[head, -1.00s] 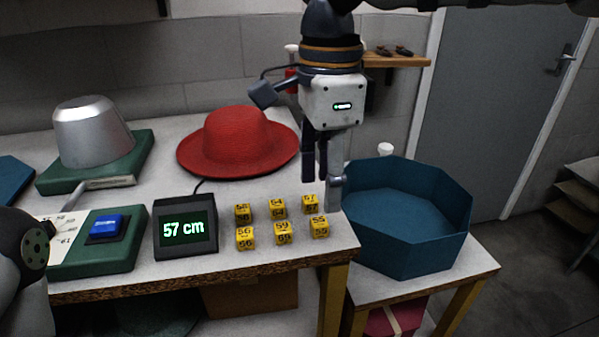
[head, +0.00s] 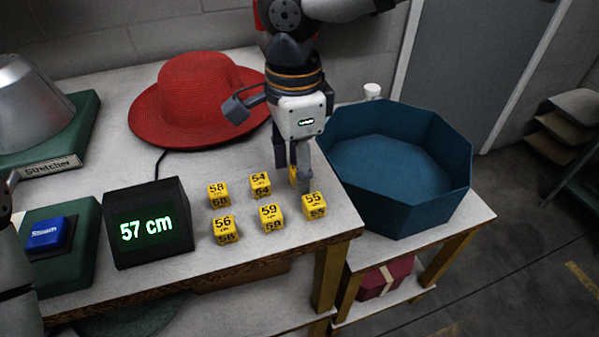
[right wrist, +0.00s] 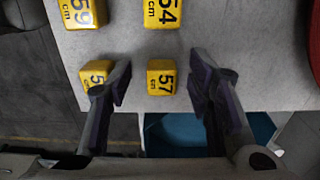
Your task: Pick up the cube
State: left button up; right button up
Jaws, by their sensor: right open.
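Several yellow numbered cubes stand in two rows at the table's right front. The 57 cube (right wrist: 161,77) shows in the right wrist view between the spread fingers of my right gripper (right wrist: 158,88), apart from both. In the head view my right gripper (head: 299,178) points down over that cube (head: 293,174) and hides most of it. The 55 cube (head: 314,205) stands just in front; in the right wrist view a finger partly covers it (right wrist: 96,72). The 54 cube (head: 260,185) is to the left. My left gripper is not in view.
A black display (head: 148,222) reads 57 cm. A red hat (head: 200,98) lies behind the cubes. A blue octagonal bin (head: 400,165) stands close to the right of the gripper. A blue button (head: 45,233) sits on a green base at the left.

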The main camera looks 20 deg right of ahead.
jog(key=shift+f, duration=0.35)
jog(key=c, duration=0.9)
